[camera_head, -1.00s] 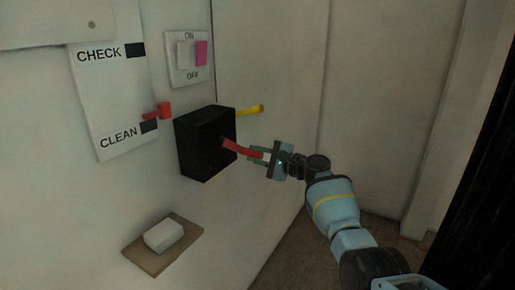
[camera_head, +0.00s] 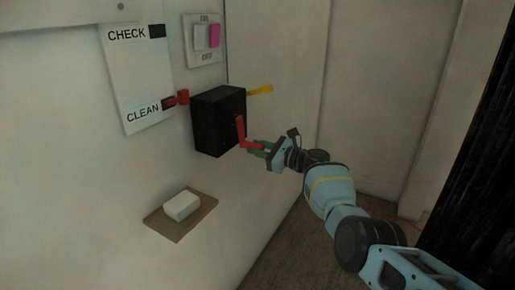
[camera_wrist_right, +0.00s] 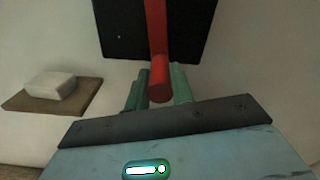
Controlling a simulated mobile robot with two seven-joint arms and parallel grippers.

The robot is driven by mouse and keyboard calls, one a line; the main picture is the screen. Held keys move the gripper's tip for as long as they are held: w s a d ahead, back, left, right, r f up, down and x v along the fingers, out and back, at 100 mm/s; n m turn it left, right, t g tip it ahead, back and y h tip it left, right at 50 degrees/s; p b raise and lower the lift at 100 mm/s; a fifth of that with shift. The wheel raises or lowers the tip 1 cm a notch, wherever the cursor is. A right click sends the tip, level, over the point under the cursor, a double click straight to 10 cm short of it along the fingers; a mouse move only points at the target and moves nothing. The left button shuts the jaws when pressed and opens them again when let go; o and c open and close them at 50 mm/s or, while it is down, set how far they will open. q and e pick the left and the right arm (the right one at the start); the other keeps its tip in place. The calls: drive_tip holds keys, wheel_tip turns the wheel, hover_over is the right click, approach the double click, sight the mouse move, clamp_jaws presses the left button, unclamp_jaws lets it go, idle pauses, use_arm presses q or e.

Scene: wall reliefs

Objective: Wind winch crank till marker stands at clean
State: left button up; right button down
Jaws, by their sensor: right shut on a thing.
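The black winch box (camera_head: 213,130) is mounted on the wall. Its red crank (camera_head: 240,132) is on the box's right face, with its arm hanging down. My right gripper (camera_head: 256,149) is shut on the crank's handle at the lower end. In the right wrist view the green fingers (camera_wrist_right: 158,92) sit on both sides of the red crank handle (camera_wrist_right: 160,91). The red marker (camera_head: 182,97) is left of the box, its tip over the black square beside CLEAN on the white scale plate (camera_head: 140,75). The black square beside CHECK is higher. My left gripper is not in view.
A white switch plate (camera_head: 203,58) with a white and a pink rocker is above the box. A yellow handle (camera_head: 260,90) sticks out behind the box. A white block (camera_head: 181,205) rests on a brown shelf (camera_head: 172,229) below.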

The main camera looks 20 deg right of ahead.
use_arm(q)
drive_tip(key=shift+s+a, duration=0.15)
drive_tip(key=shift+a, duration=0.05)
use_arm(e)
drive_tip(key=shift+s+a+f+m, duration=0.15)
drive_tip(key=shift+s+a+m, duration=0.05)
drive_tip(key=shift+m, duration=0.1)
drive_tip(key=c, duration=1.2)
unclamp_jaws()
drive_tip(key=shift+s+d+r+p, duration=0.25)
drive_tip(key=shift+s+d+p, duration=0.05)
drive_tip(key=shift+d, duration=0.05)
use_arm(q)
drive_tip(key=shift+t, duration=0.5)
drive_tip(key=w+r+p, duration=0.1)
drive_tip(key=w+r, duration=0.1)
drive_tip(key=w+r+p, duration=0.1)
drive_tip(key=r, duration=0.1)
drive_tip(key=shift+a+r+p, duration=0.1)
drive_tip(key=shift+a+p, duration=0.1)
drive_tip(key=shift+p, duration=0.1)
use_arm(e)
drive_tip(key=v, duration=0.7)
drive_tip(key=shift+f, duration=0.15)
